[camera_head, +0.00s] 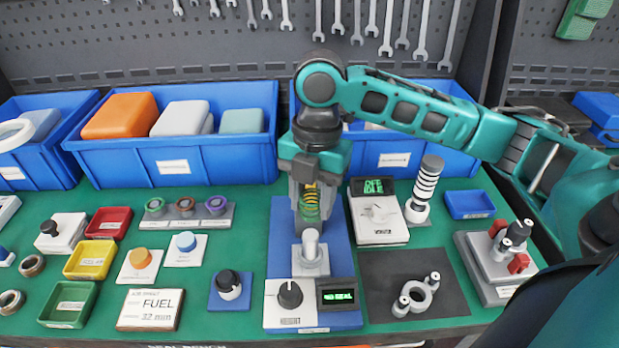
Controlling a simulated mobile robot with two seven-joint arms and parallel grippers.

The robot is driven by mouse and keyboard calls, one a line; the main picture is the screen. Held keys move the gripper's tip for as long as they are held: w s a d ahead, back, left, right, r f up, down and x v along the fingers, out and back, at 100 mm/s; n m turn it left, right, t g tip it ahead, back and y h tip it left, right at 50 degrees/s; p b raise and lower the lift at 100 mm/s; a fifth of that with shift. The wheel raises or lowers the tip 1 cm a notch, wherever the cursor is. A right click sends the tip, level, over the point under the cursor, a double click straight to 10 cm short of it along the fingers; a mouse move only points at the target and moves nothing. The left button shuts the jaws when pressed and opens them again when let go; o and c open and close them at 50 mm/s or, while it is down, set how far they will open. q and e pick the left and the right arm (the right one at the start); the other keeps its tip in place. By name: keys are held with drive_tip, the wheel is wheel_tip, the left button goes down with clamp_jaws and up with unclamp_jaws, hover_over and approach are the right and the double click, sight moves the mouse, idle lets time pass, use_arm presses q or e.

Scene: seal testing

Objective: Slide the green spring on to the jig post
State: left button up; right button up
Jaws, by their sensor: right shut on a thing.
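My right gripper (309,205) points down over the middle of the blue jig plate (282,240). It is shut on the green spring (311,208), which stands upright between the fingers. Yellow shows at the spring's top, near the gripper. The jig post (310,243) is a light grey, round-topped post on a grey block, directly below the spring in the picture. The spring's lower end is close to the post's top; I cannot tell whether they touch. My left gripper is not in view.
A white unit with a black knob (289,294) and a small display (338,296) sit at the plate's front. A white meter (378,220) and a striped post (424,188) stand to the right. Blue bins (175,160) line the back. A rack with several coloured rings (186,222) is left.

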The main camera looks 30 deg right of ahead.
sight(310, 235)
drive_tip(key=shift+a+f+n, duration=0.1)
drive_tip(key=shift+a+n, duration=0.05)
drive_tip(key=shift+n, duration=0.25)
drive_tip(key=shift+s+f, duration=0.1)
drive_tip(key=shift+f, duration=0.6)
drive_tip(key=shift+f+b, duration=0.7)
drive_tip(key=shift+f, duration=0.75)
drive_tip(key=shift+f, duration=0.7)
drive_tip(key=o, duration=1.1)
drive_tip(key=shift+o, duration=0.2)
